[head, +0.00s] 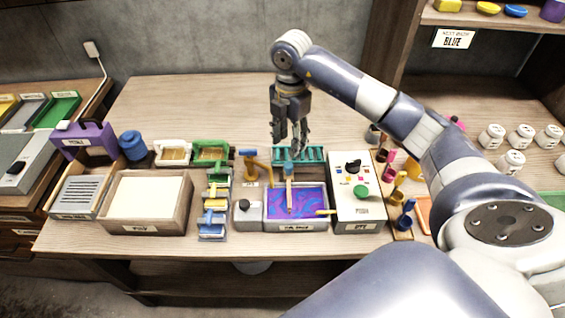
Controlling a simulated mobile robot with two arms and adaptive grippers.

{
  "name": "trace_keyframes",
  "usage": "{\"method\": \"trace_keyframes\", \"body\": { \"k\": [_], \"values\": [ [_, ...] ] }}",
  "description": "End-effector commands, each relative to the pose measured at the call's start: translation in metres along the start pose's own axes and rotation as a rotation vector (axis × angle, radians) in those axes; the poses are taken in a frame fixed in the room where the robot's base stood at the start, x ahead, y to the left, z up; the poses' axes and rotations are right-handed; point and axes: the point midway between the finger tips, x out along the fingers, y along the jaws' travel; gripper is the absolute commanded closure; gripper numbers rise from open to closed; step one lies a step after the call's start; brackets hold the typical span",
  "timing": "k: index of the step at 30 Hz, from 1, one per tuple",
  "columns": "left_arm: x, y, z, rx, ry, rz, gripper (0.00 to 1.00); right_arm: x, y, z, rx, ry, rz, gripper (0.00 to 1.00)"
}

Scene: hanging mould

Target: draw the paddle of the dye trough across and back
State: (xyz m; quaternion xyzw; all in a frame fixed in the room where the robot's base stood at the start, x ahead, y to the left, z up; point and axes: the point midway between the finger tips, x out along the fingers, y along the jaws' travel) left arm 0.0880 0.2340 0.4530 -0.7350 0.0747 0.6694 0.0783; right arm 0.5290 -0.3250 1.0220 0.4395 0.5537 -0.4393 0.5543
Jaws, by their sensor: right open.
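The dye trough (296,227) stands near the front edge of the table, filled with swirled purple and blue dye (309,200). A narrow upright wooden paddle (289,199) with a blue upper part stands in it, left of the middle, its lower end at the dye. A small yellow handle (325,212) shows at the trough's right side. My right gripper (288,146) points down, open and empty, above and behind the trough, apart from the paddle. Its fingertips overlap a teal rack (311,154) in the picture; I cannot tell the gap. My left gripper is not in view.
A white control box (357,212) with a black knob stands close on the trough's right. A yellow tap (262,165) stands at its back left. A wooden tray (145,204) and coloured racks lie further left. The table's back left is clear.

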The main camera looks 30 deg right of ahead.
Motion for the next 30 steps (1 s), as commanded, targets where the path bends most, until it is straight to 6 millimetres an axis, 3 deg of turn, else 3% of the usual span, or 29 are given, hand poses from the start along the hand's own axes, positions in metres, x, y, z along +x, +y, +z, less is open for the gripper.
{"method": "trace_keyframes", "body": {
  "k": [6, 15, 27, 30],
  "values": [
    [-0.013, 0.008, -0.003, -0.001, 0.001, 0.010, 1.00, 0.040, -0.002, -0.001, -0.003, 0.001, -0.007, 0.57],
    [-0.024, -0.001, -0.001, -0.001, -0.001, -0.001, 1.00, 0.085, 0.000, -0.001, -0.004, 0.001, -0.002, 0.57],
    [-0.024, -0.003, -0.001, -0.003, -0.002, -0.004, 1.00, 0.095, 0.000, -0.001, -0.006, 0.001, -0.001, 0.57],
    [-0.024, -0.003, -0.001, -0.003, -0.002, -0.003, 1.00, 0.095, 0.000, -0.001, -0.006, 0.001, -0.001, 0.78]
  ]
}}
